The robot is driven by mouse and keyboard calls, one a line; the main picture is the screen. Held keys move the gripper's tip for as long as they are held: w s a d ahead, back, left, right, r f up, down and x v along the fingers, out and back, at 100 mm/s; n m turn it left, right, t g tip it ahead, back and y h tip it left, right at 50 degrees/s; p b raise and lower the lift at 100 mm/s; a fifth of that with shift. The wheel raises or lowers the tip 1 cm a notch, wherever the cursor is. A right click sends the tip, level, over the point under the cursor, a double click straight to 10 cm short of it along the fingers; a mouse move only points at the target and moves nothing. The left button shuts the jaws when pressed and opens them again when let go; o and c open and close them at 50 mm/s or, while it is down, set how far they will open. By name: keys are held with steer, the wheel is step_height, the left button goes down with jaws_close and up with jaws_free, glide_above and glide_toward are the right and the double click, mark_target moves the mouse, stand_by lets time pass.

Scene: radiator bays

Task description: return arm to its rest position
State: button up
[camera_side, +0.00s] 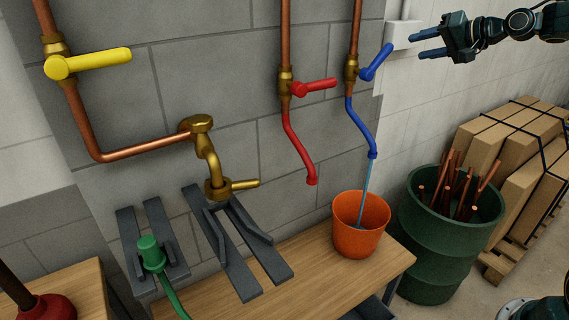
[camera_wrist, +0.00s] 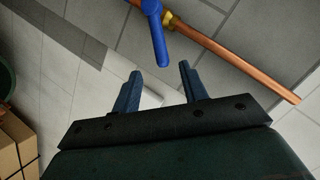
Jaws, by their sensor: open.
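My gripper (camera_side: 431,43) is at the upper right in the side view, in front of the wall. Its two blue fingers are apart with nothing between them, and they also show in the wrist view (camera_wrist: 160,90). The blue valve lever (camera_side: 377,62) is to the left of the fingers, apart from them, and tilts up to the right. In the wrist view the blue lever (camera_wrist: 160,40) is beyond the fingertips. Water runs from the blue spout (camera_side: 373,153) into an orange bucket (camera_side: 346,240) on the wooden bench.
A red-lever valve (camera_side: 315,87) and a yellow-lever valve (camera_side: 95,62) are on pipes to the left. A brass tap (camera_side: 210,165) is above grey brackets. A green barrel (camera_side: 432,250) of copper pipes and strapped boxes (camera_side: 510,150) stand below my arm. Space around my gripper is clear.

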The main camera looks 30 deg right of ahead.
steer(key=s+a+f+n+g+h, duration=0.15)
steer(key=s+a+n+g, duration=0.3)
steer(key=s+a, duration=1.05)
steer(key=s+a+f+n+g, duration=0.1)
steer(key=s+a+f+n, duration=0.1)
steer(key=s, duration=0.7)
steer(key=s+a+f+n+g, duration=0.2)
steer(key=s+a+f, duration=0.2)
steer(key=s, duration=0.5)
step_height(320, 180, down, 2)
steer(key=shift+f+h, duration=0.25)
steer(key=shift+h, duration=0.2)
steer(key=shift+w+a, duration=0.1)
